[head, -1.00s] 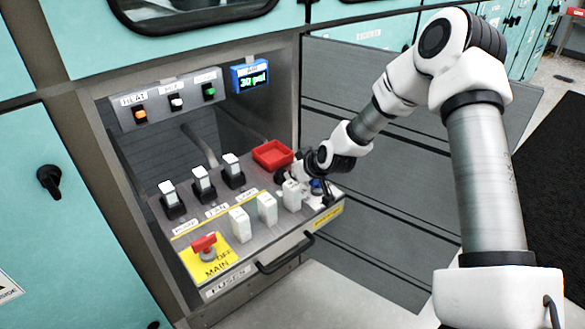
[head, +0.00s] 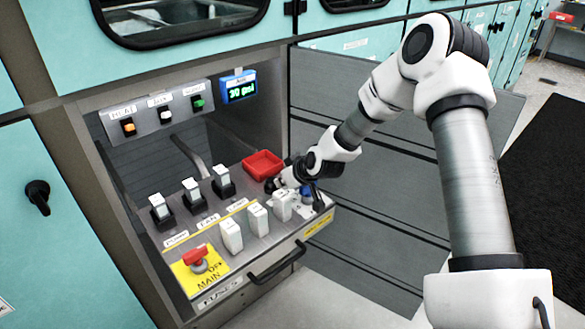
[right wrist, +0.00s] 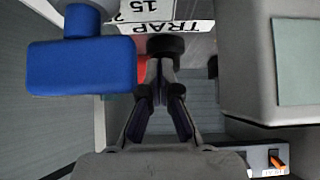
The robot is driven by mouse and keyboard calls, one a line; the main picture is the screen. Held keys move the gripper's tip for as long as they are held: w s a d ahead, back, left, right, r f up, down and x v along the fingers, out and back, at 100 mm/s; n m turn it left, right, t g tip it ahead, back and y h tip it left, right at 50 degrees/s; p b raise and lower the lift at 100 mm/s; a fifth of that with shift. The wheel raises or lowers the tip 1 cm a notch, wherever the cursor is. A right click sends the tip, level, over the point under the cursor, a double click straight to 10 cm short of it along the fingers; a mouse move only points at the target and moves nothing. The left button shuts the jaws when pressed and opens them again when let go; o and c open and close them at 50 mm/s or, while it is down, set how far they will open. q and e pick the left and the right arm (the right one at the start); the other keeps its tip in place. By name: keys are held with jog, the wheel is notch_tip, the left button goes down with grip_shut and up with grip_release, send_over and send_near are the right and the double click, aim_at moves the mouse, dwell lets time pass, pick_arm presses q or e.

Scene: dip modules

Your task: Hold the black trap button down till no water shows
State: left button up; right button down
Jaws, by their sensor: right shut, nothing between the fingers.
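My right gripper (right wrist: 160,66) is shut and empty, its fingers closed to a point in the right wrist view. A round black button (right wrist: 166,45) sits right at the fingertips, beside an upside-down label (right wrist: 172,27) reading TRAP. I cannot tell whether the tips touch it or whether it is pressed. In the head view my right gripper (head: 292,180) is over the back right of the pulled-out control drawer (head: 265,243), and the button is not clear there. A blue part (right wrist: 80,66) stands close beside the fingers. I cannot make out any water. My left gripper is not in view.
White fuse blocks (head: 231,234) and black-based switches (head: 191,193) stand on the drawer. A red tray (head: 263,165) lies close behind my gripper. A blue display (head: 239,88) reads about 30 psi.

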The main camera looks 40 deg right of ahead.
jog(key=r+p, duration=0.1)
jog(key=r, duration=0.2)
jog(key=r+p, duration=0.1)
jog(key=shift+s+r+p, duration=0.3)
jog(key=shift+s+p, duration=0.05)
jog(key=p+v, duration=0.5)
jog(key=v, duration=0.3)
jog(key=shift+s, duration=0.4)
jog(key=shift+d+f, duration=0.1)
